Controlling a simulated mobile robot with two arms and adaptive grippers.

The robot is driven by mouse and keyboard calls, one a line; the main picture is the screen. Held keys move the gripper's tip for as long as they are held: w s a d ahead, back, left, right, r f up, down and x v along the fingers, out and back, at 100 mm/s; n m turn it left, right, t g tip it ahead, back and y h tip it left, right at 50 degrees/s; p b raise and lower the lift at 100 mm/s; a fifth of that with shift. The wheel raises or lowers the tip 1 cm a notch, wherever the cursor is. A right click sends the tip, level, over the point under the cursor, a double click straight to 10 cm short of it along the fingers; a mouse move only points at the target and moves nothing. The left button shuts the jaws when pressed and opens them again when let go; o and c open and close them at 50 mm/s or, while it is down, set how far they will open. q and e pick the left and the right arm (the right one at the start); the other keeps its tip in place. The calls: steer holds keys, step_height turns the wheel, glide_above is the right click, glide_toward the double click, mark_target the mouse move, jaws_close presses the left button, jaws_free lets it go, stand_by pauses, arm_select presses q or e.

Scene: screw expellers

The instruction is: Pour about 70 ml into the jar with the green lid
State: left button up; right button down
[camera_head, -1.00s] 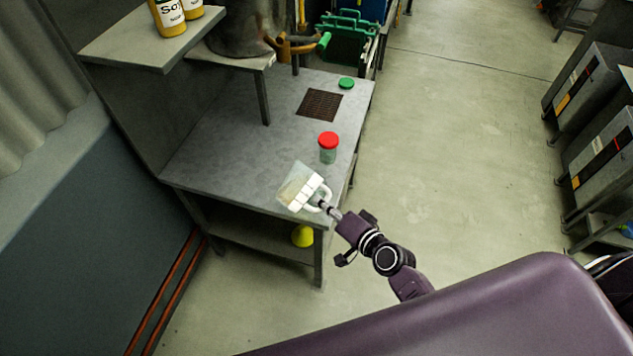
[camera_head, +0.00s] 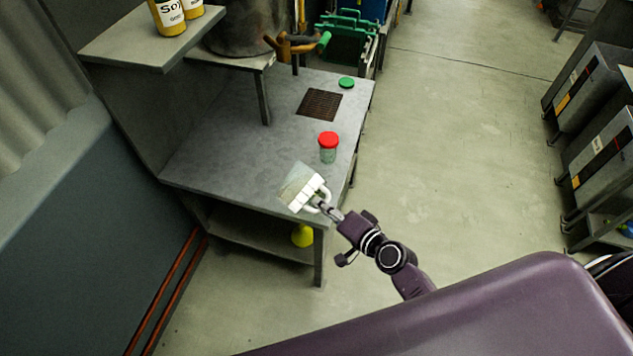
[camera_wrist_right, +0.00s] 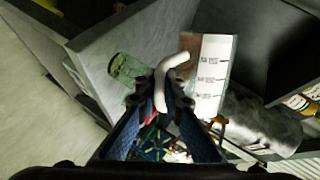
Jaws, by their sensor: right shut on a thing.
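A clear measuring jug (camera_head: 299,186) with white label marks and a white handle is held over the near end of the metal table. My right gripper (camera_head: 325,209) is shut on its handle. In the right wrist view the jug (camera_wrist_right: 211,75) shows printed marks, with the handle between the fingers (camera_wrist_right: 165,92). The jug looks tilted; its liquid level cannot be told. A green lid (camera_head: 346,83) lies flat at the table's far end, with no jar visible under it. A greenish clear jar (camera_wrist_right: 127,68) shows beside the gripper in the wrist view, seemingly lidless. My left gripper is out of view.
A jar with a red lid (camera_head: 328,147) stands upright on the table (camera_head: 235,150), beyond the jug. A dark grate (camera_head: 319,105) lies near the green lid. A shelf (camera_head: 140,45) holds yellow bottles (camera_head: 171,15). A yellow cone (camera_head: 302,236) is on the lower shelf.

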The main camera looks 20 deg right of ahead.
steer(key=shift+a+f, duration=0.1)
steer(key=shift+a, duration=0.05)
stand_by(1.0)
steer(key=shift+r+m+y+p, duration=0.3)
steer(key=shift+m+y, duration=0.1)
steer(key=shift+m, duration=0.1)
stand_by(0.8)
steer(key=shift+s+a+f+b, duration=0.1)
steer(key=shift+a+f+b, duration=0.05)
steer(key=shift+f+b, duration=0.3)
steer(key=shift+s+r+n+h, duration=0.1)
steer(key=shift+r+n+h, duration=0.2)
steer(key=shift+n, duration=0.4)
steer(key=shift+f+n+t+h+b, duration=0.3)
steer(key=shift+f+n+t+b, duration=0.1)
steer(key=shift+b, duration=0.15)
steer(key=shift+r, duration=0.3)
